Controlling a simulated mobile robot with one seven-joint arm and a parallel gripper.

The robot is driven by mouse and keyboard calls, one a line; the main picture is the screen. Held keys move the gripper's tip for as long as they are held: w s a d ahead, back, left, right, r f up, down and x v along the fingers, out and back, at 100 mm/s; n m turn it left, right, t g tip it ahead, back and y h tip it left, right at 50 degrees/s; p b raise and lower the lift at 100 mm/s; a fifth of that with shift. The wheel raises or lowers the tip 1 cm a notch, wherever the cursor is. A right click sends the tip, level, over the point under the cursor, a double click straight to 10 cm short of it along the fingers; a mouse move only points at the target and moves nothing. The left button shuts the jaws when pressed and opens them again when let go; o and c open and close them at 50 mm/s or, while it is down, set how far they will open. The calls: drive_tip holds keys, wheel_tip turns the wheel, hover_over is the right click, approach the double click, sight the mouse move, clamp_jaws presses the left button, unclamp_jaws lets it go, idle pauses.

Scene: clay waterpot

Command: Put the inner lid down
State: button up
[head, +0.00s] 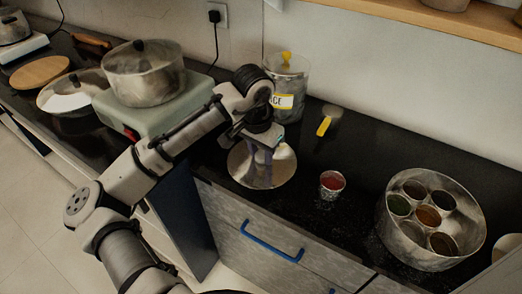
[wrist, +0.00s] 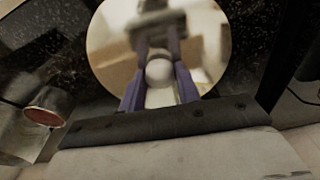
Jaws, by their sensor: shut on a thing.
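The inner lid (head: 240,174) is a shiny, mirror-like metal disc over the dark counter, left of a small cup of red spice. It fills the upper middle of the wrist view (wrist: 212,38) and reflects my gripper. My gripper (head: 262,157) points down at the disc's middle, with its purple fingers (wrist: 160,82) shut on the lid's small knob, which the fingers and reflections partly hide. The lid looks level and very low; I cannot tell whether it touches the counter.
The cup of red spice (head: 332,185) stands close right of the lid. An open round spice box (head: 450,254) with several cups stands further right. A clear jar (head: 288,75) and yellow-handled tool (head: 324,126) are behind. A pot (head: 145,78) on a stove (head: 180,105) is left.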

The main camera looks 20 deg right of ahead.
sight(258, 159)
drive_tip(key=o, duration=1)
drive_tip(key=shift+f, duration=0.1)
drive_tip(key=r, duration=0.8)
drive_tip(key=a+r, duration=0.1)
drive_tip(key=r, duration=0.3)
drive_tip(key=shift+s+a+r, duration=0.1)
drive_tip(key=shift+s, duration=0.3)
